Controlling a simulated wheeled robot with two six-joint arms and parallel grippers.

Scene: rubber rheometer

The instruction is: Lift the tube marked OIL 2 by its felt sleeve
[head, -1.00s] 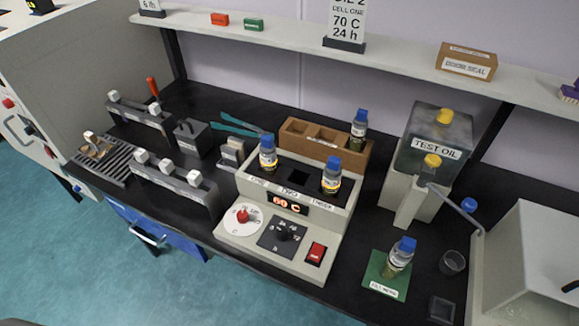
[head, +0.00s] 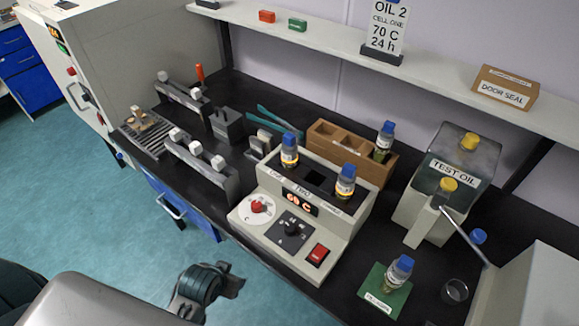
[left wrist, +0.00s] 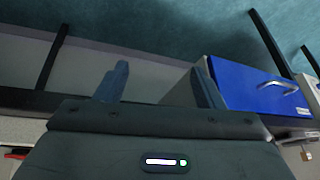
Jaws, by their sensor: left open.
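Blue-capped tubes stand in the heater block (head: 318,240): one in its left cell (head: 289,158) and one in its right cell (head: 345,187), each with a yellow-orange band. Another blue-capped tube (head: 384,145) stands at the wooden rack (head: 337,141), and one (head: 396,275) on the green mat (head: 375,300). I cannot read OIL 2 on any tube. My left gripper (left wrist: 160,85) is open and empty in the left wrist view, with no tube between its fingers. In the head view, my left arm reaches in at the bottom left, in front of the bench and apart from the tubes. My right gripper is out of view.
A shelf sign (head: 384,32) reads OIL 2, CELL ONE, 70 C, 24 h. The block's display (head: 300,200) appears to read 60 C. The TEST OIL container (head: 455,165) stands right of the rack. A blue drawer front (head: 180,205) lies below the bench edge; open floor is at left.

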